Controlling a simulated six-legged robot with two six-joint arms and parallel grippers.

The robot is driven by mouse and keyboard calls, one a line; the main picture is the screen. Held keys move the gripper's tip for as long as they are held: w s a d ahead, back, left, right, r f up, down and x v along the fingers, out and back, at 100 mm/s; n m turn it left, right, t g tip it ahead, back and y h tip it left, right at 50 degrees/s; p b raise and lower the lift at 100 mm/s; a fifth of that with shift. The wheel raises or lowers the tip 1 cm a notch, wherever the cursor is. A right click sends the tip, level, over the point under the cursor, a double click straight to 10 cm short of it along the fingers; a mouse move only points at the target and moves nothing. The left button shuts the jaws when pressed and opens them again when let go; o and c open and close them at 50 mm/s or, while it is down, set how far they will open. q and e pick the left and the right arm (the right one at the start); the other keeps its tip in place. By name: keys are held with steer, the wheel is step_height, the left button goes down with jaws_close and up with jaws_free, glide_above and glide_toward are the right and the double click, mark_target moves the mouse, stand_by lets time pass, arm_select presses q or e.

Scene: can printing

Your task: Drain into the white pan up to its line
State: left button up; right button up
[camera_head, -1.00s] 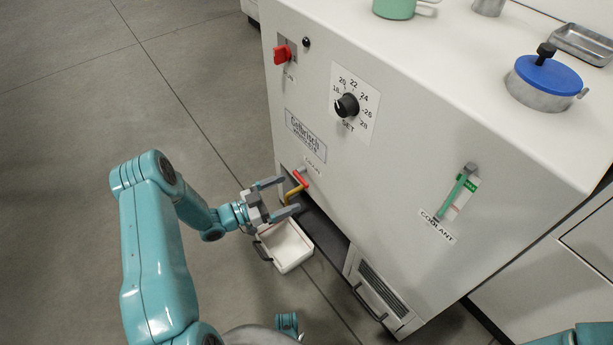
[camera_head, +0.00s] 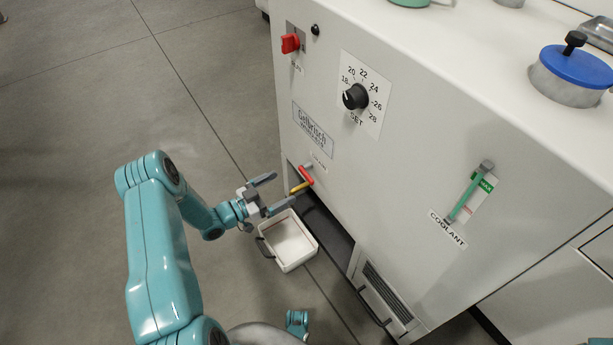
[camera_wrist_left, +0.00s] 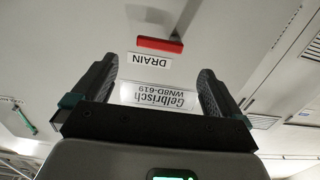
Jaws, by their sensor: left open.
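The white pan (camera_head: 309,257), with a dark handle, sits low in front of the machine under the drain valve. A faint reddish line shows inside it; I cannot tell the liquid level. The drain valve has a red handle (camera_head: 306,175) and a brass spout (camera_head: 299,187). The handle also shows in the left wrist view (camera_wrist_left: 160,45), above the DRAIN label (camera_wrist_left: 150,61). My left gripper (camera_head: 271,192) is open and empty, left of the valve and above the pan, apart from the handle. Its spread fingers also show in the left wrist view (camera_wrist_left: 155,85).
The machine front carries a red switch (camera_head: 290,43), a black SET dial (camera_head: 355,96) and a green coolant gauge (camera_head: 470,192). A blue-lidded pot (camera_head: 575,66) stands on top. A vent panel (camera_head: 385,298) is right of the pan. Floor at left is clear.

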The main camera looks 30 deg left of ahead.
mark_target(304, 176)
arm_select(q)
steer(key=b+x, duration=0.1)
steer(key=x, duration=0.7)
steer(key=shift+w+d+f+b, duration=0.1)
steer(key=shift+w+d+b, duration=0.1)
steer(key=shift+w+b, duration=0.2)
steer(key=shift+w+d, duration=0.2)
steer(key=shift+w, duration=0.35)
steer(key=c, duration=0.9)
